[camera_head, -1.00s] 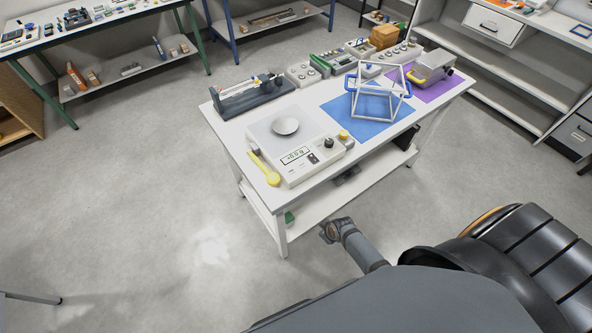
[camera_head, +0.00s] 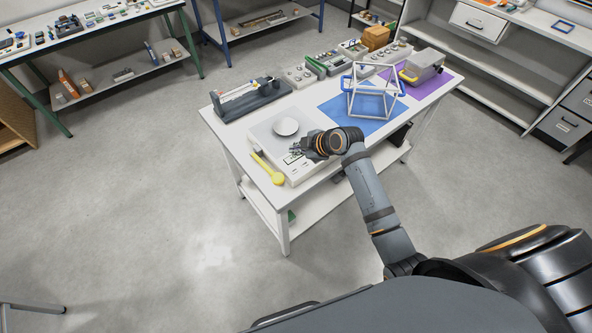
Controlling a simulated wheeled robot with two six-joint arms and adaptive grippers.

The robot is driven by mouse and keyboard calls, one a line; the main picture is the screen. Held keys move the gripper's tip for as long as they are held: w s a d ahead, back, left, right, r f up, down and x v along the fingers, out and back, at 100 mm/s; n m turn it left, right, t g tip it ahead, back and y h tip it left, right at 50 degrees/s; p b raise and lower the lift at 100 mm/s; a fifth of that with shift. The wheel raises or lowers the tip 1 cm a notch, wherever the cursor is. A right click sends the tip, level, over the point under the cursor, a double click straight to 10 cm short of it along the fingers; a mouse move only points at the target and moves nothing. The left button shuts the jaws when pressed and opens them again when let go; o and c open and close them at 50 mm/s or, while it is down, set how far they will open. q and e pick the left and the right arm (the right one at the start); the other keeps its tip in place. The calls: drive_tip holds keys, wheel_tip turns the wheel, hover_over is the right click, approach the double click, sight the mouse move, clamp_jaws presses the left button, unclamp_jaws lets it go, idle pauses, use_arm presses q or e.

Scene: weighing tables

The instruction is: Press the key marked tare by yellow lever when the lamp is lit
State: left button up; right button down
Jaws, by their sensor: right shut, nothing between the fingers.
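A pale weighing scale (camera_head: 262,133) with a round pan (camera_head: 285,127) sits at the near left of the white table. A yellow lever (camera_head: 270,172) lies along its left front side. My right gripper (camera_head: 296,151) is shut and empty, over the front panel of the scale, to the right of the lever. The gripper and wrist cover most of the display, the keys and the knobs, so the tare key and the lamp cannot be made out. I cannot tell whether the fingertips touch the panel. My left gripper is not in view.
A dark grey instrument (camera_head: 250,101) stands behind the scale. A grey device (camera_head: 421,66) sits on a purple mat (camera_head: 436,84). The floor left of the table is clear.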

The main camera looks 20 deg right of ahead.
drive_tip(key=shift+r, duration=0.2)
drive_tip(key=shift+f, duration=0.1)
drive_tip(key=b, duration=0.7)
hover_over(294, 171)
drive_tip(key=f, duration=0.7)
drive_tip(key=shift+s+d+f, duration=0.25)
drive_tip(key=shift+d+f, duration=0.05)
drive_tip(key=shift+f, duration=0.1)
drive_tip(key=shift+f+b, duration=0.3)
drive_tip(key=shift+f, duration=0.15)
drive_tip(key=shift+f, duration=0.1)
drive_tip(key=shift+f, duration=0.35)
